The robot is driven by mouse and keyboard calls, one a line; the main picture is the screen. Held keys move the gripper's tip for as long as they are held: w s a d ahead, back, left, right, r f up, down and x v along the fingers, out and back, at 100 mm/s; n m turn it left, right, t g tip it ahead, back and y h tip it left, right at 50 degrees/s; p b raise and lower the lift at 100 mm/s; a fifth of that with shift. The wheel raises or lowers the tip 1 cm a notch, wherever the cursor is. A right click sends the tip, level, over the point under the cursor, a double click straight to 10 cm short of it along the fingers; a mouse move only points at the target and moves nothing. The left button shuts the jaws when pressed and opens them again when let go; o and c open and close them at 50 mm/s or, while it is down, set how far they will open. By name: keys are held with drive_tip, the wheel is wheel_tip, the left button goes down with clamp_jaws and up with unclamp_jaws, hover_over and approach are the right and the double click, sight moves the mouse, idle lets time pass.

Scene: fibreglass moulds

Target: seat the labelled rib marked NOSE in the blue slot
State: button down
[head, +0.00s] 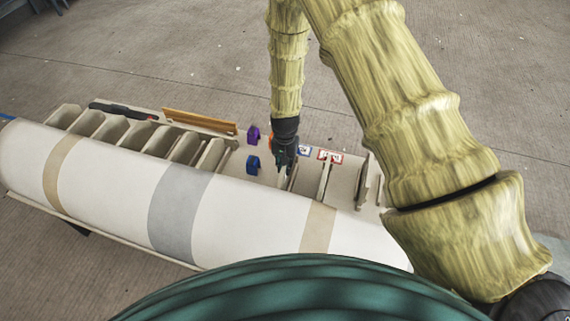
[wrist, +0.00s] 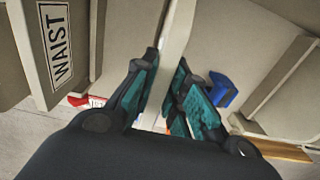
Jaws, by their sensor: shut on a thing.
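My gripper (head: 284,163) is shut on a pale, thin rib (wrist: 177,35) and points down over the bench beside the long white mould. The wrist view shows the rib edge-on between the two teal finger pads. No marking shows on its visible edge, so I cannot tell whether it is the NOSE rib. A pale board marked WAIST (wrist: 60,45) stands to the left in the wrist view. I cannot make out the blue slot; my gripper hides part of that area.
The white mould (head: 110,185) has tan and grey bands. A blue piece (head: 253,165) and a purple piece (head: 253,134) stand left of my gripper. A red-framed card (head: 330,155) and upright pale panels (head: 363,180) are to its right. An orange-brown strip (head: 200,121) lies behind the left bays.

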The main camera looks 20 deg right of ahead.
drive_tip(key=shift+f+b, duration=0.5)
drive_tip(key=shift+f, duration=0.45)
drive_tip(key=c, duration=1.4)
unclamp_jaws()
drive_tip(key=shift+o, duration=0.2)
drive_tip(key=shift+r, duration=6)
